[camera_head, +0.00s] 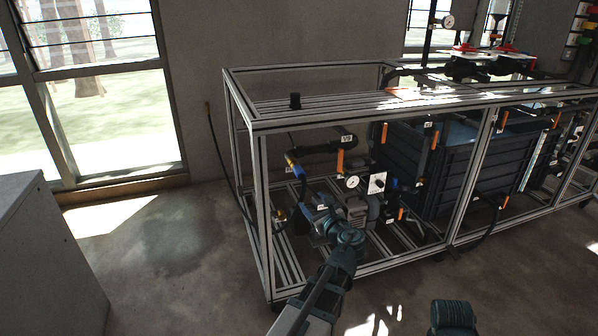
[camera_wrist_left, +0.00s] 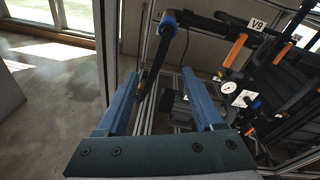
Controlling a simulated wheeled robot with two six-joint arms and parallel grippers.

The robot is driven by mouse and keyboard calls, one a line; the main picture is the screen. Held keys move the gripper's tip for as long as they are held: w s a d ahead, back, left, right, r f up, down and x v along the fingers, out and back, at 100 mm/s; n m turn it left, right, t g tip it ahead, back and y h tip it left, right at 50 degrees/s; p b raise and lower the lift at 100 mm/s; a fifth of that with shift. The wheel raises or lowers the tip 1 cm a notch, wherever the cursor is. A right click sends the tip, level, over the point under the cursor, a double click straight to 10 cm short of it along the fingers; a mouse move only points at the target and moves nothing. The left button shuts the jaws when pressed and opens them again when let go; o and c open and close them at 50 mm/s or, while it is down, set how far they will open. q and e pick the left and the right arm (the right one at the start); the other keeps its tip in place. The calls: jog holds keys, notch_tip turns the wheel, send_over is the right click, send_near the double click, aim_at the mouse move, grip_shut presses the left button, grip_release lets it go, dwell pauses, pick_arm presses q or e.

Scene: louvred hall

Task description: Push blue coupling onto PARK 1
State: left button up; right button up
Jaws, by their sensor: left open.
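The blue coupling (camera_head: 298,172) is on a black hose at the left end of the pipework inside the frame. In the left wrist view the blue coupling (camera_wrist_left: 169,20) sits at the top, against the dark pipe end, with its hose hanging down. My left gripper (camera_head: 313,212) is open at the frame's left bay, below the coupling. In the left wrist view its two blue fingers (camera_wrist_left: 158,76) are apart, and the hose passes behind the gap between them. I cannot read a PARK 1 label; a brass fitting (camera_head: 280,214) shows low at the left. My right gripper is out of view.
An aluminium frame (camera_head: 256,180) surrounds the pipework, with posts beside my left arm. A V9 label (camera_head: 347,139), orange handles, a gauge (camera_head: 352,182) and a dark tank (camera_head: 460,170) are to the right. A grey cabinet (camera_head: 45,250) stands left; floor between is clear.

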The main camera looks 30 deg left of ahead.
aim_at(302, 177)
pick_arm(q)
jog(key=shift+w+a+r+m+t+y, duration=0.2)
jog(key=shift+w+a+r+m, duration=0.4)
jog(key=shift+w+a, duration=0.85)
jog(key=shift+w+a+r+m+t+y, duration=0.1)
jog(key=shift+w+a+r+m+t, duration=0.5)
jog(key=shift+w+a, duration=0.9)
jog(key=shift+w+a+r+m+y, duration=0.1)
jog(key=shift+w+a+r+m, duration=0.3)
jog(key=shift+w+a+m, duration=1)
jog(key=shift+s+a+n, duration=0.4)
jog(key=shift+a+n, duration=0.05)
jog(key=shift+n, duration=0.15)
grip_shut()
